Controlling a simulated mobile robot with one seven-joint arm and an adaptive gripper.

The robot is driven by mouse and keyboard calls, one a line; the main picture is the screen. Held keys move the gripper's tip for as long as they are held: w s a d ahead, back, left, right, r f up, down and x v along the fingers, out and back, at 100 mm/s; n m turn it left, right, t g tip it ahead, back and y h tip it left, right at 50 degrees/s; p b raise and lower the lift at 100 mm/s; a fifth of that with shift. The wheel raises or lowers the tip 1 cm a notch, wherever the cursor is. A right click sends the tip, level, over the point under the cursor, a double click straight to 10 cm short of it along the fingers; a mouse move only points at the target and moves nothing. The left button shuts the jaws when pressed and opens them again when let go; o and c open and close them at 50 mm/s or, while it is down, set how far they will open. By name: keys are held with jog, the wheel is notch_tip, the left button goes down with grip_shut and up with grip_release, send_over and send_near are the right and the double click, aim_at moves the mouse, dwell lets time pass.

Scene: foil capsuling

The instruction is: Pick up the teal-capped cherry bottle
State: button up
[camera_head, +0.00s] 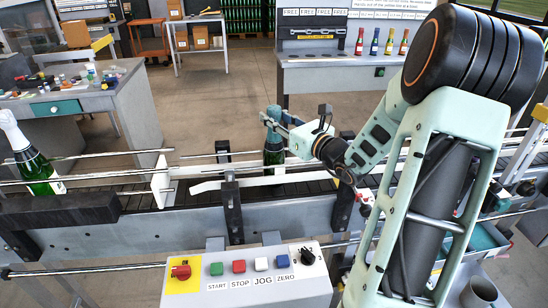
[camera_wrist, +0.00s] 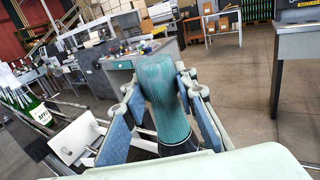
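The teal-capped bottle (camera_head: 273,156) stands upright on the conveyor in the head view, dark green below its cap. Its ribbed teal cap (camera_wrist: 164,95) fills the middle of the wrist view. My gripper (camera_head: 274,124) is level with the cap. Its two blue finger pads (camera_wrist: 160,100) lie on either side of the cap. A narrow gap seems to show along the left pad; contact on the right is unclear. I cannot tell whether the pads press on it. The label of this bottle is not visible.
A white-topped green bottle (camera_head: 35,160) stands at the conveyor's left end. Metal guide rails (camera_head: 110,178) and a white plate (camera_head: 160,181) flank the line. A button box (camera_head: 250,275) is in front. Small coloured bottles (camera_head: 374,41) stand on the back bench. Open floor lies behind the conveyor.

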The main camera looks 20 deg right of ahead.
grip_shut()
jog(key=shift+r, duration=0.1)
jog(key=shift+r, duration=0.2)
